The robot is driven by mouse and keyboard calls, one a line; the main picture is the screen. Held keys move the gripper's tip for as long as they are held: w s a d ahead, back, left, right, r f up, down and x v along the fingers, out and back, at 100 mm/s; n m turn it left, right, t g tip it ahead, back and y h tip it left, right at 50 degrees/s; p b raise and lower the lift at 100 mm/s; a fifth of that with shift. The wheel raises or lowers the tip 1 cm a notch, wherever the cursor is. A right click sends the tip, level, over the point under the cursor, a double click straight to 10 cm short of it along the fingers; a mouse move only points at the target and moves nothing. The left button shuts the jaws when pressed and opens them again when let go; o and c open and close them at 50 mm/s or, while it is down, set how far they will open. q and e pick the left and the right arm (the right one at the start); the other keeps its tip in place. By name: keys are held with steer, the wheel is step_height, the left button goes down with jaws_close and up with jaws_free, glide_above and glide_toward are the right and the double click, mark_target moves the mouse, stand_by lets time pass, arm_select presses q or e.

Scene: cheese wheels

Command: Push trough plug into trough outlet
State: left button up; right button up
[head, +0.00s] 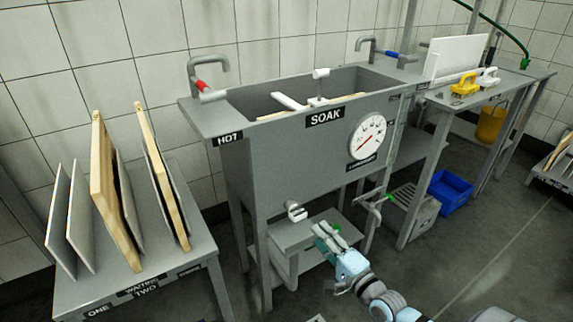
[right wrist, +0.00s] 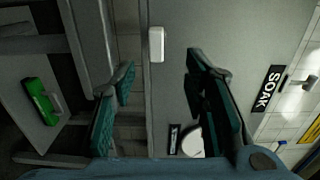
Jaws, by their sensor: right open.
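The grey trough (head: 300,150) marked SOAK stands in the middle of the head view. A white, short pipe-like fitting (head: 295,211) shows below its front, possibly the outlet; a white piece (right wrist: 156,44) at the trough's lower edge in the right wrist view looks like it. I cannot pick out the plug with certainty. A green object with a pale part (right wrist: 40,100) lies on the lower shelf. My right gripper (head: 325,238) is open and empty, below the trough front and right of the white fitting; its parted teal fingers (right wrist: 160,75) show in the wrist view. My left gripper is out of view.
A table (head: 185,270) with upright boards stands at left. A low shelf (head: 300,240) lies under the trough. A grey lever (head: 375,205) sticks out at right of my gripper. A blue crate (head: 450,192) is on the floor; the floor at front right is clear.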

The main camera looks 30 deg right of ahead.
steer(key=s+a+r+n+g+y+p, duration=0.1)
steer(key=a+r+n+y+p, duration=0.3)
steer(key=r, duration=1)
steer(key=s+a+r+n+g+y+p, duration=0.1)
steer(key=a+r+y+p, duration=0.5)
steer(key=r, duration=0.8)
steer(key=a+n+g+y, duration=0.1)
steer(key=a+n, duration=0.1)
steer(key=shift+s+a+n+g+p, duration=0.2)
steer(key=shift+a+n+g+p, duration=0.1)
steer(key=shift+a+n+p, duration=0.1)
